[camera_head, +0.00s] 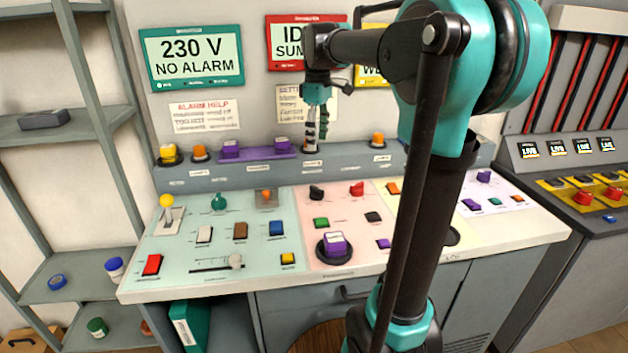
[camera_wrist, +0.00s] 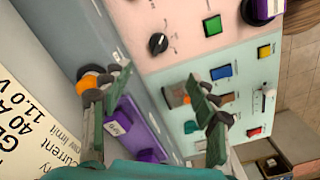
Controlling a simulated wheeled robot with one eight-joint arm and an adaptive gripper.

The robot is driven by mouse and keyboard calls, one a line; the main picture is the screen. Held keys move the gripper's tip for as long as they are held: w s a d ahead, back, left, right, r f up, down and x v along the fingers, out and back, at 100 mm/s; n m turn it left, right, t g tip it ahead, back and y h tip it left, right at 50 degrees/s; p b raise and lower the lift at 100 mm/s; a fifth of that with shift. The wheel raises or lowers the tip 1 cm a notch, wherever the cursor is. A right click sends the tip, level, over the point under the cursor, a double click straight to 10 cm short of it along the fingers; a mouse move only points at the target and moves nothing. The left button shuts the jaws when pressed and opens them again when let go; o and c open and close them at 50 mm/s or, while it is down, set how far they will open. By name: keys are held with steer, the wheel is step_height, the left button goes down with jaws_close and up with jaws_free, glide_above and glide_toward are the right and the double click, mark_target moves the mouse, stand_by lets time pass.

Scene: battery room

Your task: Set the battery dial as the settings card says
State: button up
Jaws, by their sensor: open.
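The settings card (camera_head: 288,100) hangs on the back wall, partly hidden by my gripper. In the wrist view the card (camera_wrist: 30,90) shows cut-off text including "40 A", "current limit" and "11.0 V". A black rotary knob (camera_head: 316,192) stands on the pink panel section; the wrist view also shows it (camera_wrist: 157,43). I cannot read which one is labelled battery. My gripper (camera_head: 316,140) is open and empty, above the console's back ledge; its fingers also show in the wrist view (camera_wrist: 165,85).
A red knob (camera_head: 357,188) and a green button (camera_head: 320,222) sit near the black knob. A purple strip (camera_head: 258,154) and orange knobs line the back ledge. A yellow-topped lever (camera_head: 167,203) stands at left. My arm hides part of the console's right side.

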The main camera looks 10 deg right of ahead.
glide_toward(317, 188)
step_height(317, 188, down, 10)
steer(key=shift+w+f, duration=0.1)
stand_by(0.5)
steer(key=c, duration=1.2)
